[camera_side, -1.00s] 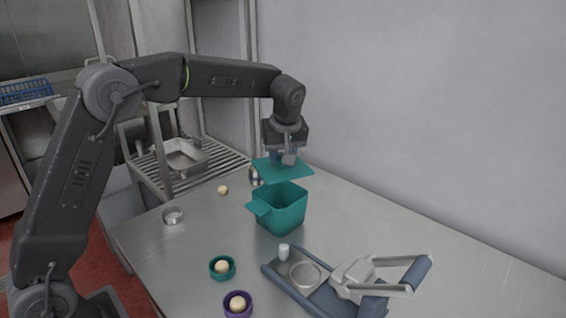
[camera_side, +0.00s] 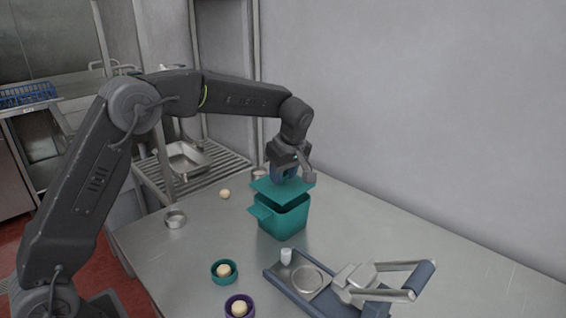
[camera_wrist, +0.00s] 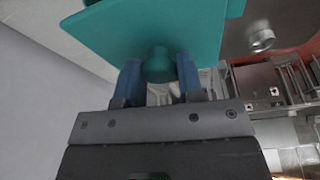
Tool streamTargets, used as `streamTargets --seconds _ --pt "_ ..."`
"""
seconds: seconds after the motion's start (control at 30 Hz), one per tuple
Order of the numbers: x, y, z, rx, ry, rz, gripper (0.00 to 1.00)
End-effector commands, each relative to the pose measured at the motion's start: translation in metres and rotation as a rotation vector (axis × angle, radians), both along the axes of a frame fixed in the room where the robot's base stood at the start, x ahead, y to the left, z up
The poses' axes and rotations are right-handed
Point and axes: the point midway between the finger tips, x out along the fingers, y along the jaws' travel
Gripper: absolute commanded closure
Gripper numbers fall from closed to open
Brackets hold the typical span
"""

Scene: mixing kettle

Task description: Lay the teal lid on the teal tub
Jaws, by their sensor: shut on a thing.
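The teal lid (camera_side: 292,193) is a flat plate with a round knob, held just above the teal tub (camera_side: 284,221). In the side view the lid looks slightly tilted, and a dark gap shows between it and the tub's front rim. The tub stands upright on the table, with a tab on its left side. My gripper (camera_side: 284,177) is shut on the lid's knob. In the wrist view the blue fingers (camera_wrist: 160,75) are on either side of the knob, and the lid (camera_wrist: 150,28) fills the top. The tub's far rim is hidden by the lid.
A press with a blue-grey base and handle (camera_side: 350,285) stands front right, with a small white cylinder (camera_side: 286,256) by it. A teal ring (camera_side: 224,272) and a purple ring (camera_side: 239,306) hold pale balls. A metal ring (camera_side: 175,219) and loose ball (camera_side: 225,194) lie left.

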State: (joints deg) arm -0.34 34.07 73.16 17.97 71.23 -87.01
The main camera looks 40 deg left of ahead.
Motion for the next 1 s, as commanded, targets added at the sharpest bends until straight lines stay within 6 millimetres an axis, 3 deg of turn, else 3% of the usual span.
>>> streamTargets --seconds 1.0 --pt "0.0006 0.0001 -0.0073 0.004 -0.004 -0.003 0.89"
